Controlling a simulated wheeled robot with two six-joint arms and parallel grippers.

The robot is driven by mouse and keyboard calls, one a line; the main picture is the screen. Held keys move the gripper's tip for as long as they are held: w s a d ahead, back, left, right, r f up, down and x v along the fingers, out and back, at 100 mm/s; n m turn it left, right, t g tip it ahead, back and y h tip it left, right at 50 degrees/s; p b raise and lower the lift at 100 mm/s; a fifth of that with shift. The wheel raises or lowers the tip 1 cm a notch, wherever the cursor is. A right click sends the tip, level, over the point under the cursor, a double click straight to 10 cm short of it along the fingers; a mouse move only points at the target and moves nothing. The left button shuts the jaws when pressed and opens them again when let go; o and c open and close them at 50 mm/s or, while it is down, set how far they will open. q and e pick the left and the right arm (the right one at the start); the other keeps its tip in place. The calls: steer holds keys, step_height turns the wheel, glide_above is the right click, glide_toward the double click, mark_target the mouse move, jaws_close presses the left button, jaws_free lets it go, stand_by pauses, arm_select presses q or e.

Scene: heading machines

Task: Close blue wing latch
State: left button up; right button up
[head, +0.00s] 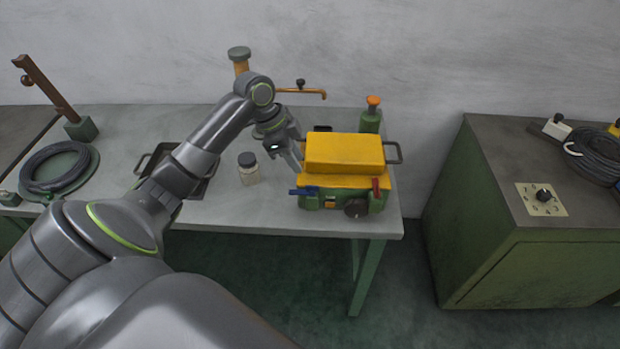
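The blue wing latch (302,191) is on the front left of a green machine (325,199) with a yellow lid (344,154). It sticks out sideways to the left, past the machine's edge. A red latch (376,188) stands upright on the front right. My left gripper (297,163) is just left of the yellow lid, above and behind the blue latch, and seems apart from it. Its fingers are small and seen at an angle, so I cannot tell how far they are open. My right gripper is out of view.
A jar (249,170) with a dark lid stands left of the machine on the grey table (240,207). A dark tray lies behind my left arm. A green bottle (371,118) with an orange top stands behind the machine. The table front is clear.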

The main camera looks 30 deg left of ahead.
mark_target(312, 186)
arm_select(q)
steer(key=p+x, duration=0.1)
steer(key=x, duration=0.8)
steer(key=shift+f+p, duration=0.15)
steer(key=shift+p, duration=0.15)
jaws_close()
